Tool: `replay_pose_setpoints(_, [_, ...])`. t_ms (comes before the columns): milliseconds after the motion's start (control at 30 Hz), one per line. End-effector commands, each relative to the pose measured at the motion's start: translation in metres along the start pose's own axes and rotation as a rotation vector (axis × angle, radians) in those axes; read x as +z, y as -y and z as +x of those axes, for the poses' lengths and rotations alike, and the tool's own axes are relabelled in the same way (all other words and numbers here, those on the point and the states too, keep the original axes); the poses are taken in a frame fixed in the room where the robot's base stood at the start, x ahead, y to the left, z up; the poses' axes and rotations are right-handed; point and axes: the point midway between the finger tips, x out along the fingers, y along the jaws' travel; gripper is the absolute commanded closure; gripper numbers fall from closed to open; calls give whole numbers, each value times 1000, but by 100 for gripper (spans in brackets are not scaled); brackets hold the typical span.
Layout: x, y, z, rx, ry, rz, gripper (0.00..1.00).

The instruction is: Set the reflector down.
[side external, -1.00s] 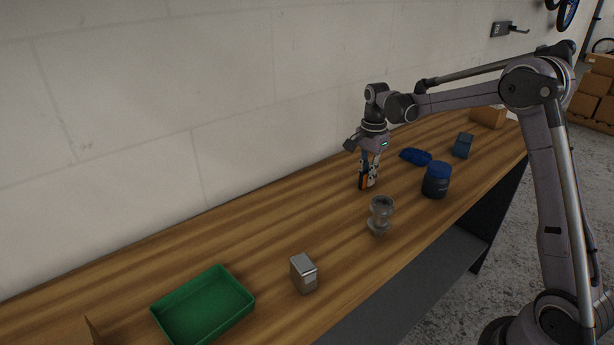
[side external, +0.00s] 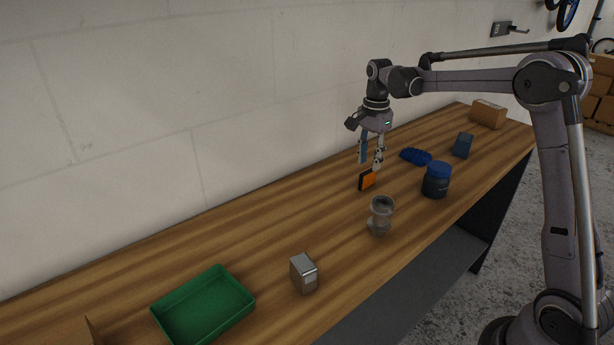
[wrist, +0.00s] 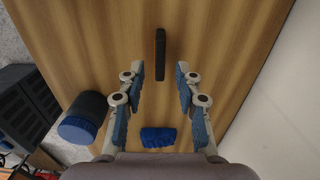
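The reflector (side external: 367,180) is a small orange plate with a dark edge. It stands upright on its edge on the wooden bench, and in the wrist view it shows edge-on as a thin dark bar (wrist: 160,55). My gripper (side external: 371,163) is above the reflector, fingers pointing down. In the wrist view my gripper (wrist: 160,80) has its blue-padded fingers spread wide with nothing between them. The reflector lies beyond the fingertips and apart from them.
A dark jar with a blue lid (side external: 436,180), a blue cloth-like item (side external: 416,156) and a navy block (side external: 462,145) are nearby. A grey metal part (side external: 380,214), a silver box (side external: 304,273) and a green tray (side external: 246,299) stand toward the near end. A wall runs behind.

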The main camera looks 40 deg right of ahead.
Motion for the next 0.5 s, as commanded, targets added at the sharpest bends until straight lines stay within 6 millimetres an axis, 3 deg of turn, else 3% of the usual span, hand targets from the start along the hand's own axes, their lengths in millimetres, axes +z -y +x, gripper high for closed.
replay_pose_setpoints(200, [0, 0, -39, 0, 0, 0, 66])
replay_pose_setpoints(500, [0, 0, -64, 0, 0, 0, 66])
